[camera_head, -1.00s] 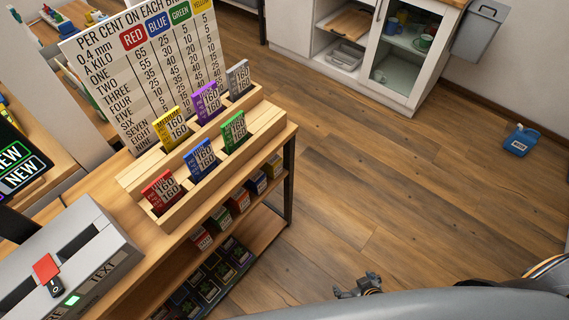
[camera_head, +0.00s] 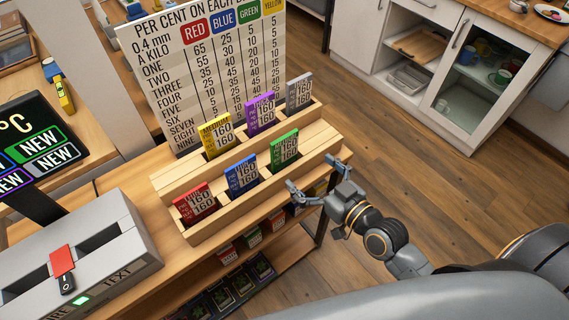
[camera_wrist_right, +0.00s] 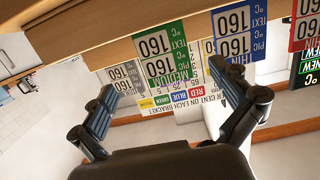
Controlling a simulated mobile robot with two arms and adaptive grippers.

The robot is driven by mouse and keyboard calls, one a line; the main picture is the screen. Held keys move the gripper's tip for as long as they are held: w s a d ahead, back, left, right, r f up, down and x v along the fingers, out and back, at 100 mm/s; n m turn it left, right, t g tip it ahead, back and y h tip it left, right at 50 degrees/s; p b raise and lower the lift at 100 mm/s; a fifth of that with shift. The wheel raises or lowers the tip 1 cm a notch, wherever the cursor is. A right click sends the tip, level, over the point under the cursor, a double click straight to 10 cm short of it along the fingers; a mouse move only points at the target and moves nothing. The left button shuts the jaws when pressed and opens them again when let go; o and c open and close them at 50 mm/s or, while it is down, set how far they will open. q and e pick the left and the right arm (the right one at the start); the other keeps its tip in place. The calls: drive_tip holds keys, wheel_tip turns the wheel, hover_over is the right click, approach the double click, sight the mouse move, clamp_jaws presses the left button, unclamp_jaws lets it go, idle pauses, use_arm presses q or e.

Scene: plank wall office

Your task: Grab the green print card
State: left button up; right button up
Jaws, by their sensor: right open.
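The green print card (camera_head: 284,149) stands in the front row of the wooden rack (camera_head: 236,205), at the right end beside the blue card (camera_head: 241,174). In the right wrist view the green card (camera_wrist_right: 163,54) appears upside down, ahead of the gap between the fingers. My right gripper (camera_head: 316,178) is open and empty, just right of and in front of the green card at the rack's right end; it also shows in the right wrist view (camera_wrist_right: 166,100). I cannot tell any contact. My left gripper is not in view.
Red (camera_head: 195,203), yellow (camera_head: 217,134), purple (camera_head: 261,112) and grey (camera_head: 299,92) cards also stand in the rack. A printed board (camera_head: 206,65) stands behind it. A grey slotted machine (camera_head: 75,260) is at left. Floor (camera_head: 400,130) is open at right.

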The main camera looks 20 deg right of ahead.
sight(286, 154)
drive_tip(key=x, duration=0.3)
drive_tip(key=shift+w+a, duration=0.15)
drive_tip(key=shift+w, duration=0.2)
drive_tip(key=shift+w+a+f+p, duration=0.1)
drive_tip(key=shift+w+a+p, duration=0.15)
drive_tip(key=shift+w+p, duration=0.15)
drive_tip(key=x, duration=0.4)
drive_tip(key=shift+w+a+f+p, duration=0.2)
drive_tip(key=shift+w+f+p, duration=0.05)
drive_tip(key=shift+p, duration=0.1)
drive_tip(key=shift+s, duration=0.1)
drive_tip(key=shift+c, duration=0.2)
